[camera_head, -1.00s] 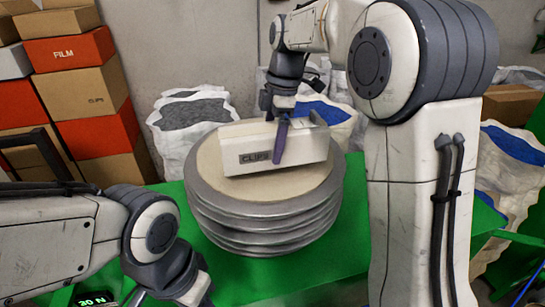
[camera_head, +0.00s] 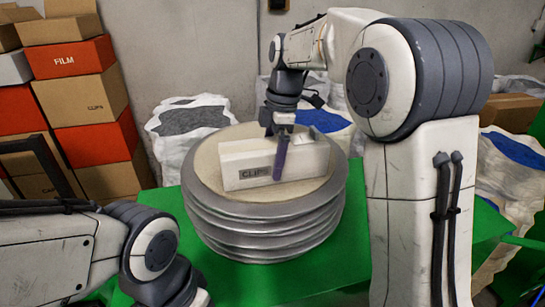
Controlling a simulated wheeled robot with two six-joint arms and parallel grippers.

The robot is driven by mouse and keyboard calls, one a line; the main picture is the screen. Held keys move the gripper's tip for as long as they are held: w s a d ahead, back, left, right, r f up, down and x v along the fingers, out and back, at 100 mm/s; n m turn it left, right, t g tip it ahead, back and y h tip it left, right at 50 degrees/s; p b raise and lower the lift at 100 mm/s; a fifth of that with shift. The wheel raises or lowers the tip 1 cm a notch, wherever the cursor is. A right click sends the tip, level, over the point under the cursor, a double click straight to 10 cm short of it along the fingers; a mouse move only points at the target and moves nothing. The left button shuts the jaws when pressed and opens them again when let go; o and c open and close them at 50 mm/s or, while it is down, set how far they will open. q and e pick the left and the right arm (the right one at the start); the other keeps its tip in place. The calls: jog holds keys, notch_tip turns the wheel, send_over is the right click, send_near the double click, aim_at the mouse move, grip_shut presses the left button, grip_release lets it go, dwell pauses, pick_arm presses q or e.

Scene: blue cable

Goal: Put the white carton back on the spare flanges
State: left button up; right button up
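The white carton (camera_head: 235,165), with a CLIPS label on its front, stands on the pale round top (camera_head: 215,190) of the grey spare flanges (camera_head: 260,239). Its base looks level there. My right gripper (camera_head: 279,155) comes down over the carton from behind. The other finger is hidden behind the carton. My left arm is at the lower left, and its gripper is out of frame.
The flange stack stands on a green table (camera_head: 340,269). White sacks (camera_head: 165,150) stand behind it, and stacked cardboard and red boxes (camera_head: 80,95) are at the far left. My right arm fills the right side. Green surface is clear around the stack.

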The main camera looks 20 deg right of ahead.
jog(key=shift+r, duration=0.1)
jog(key=r, duration=0.4)
jog(key=d+r, duration=0.1)
jog(key=r, duration=0.7)
jog(key=shift+d, duration=0.4)
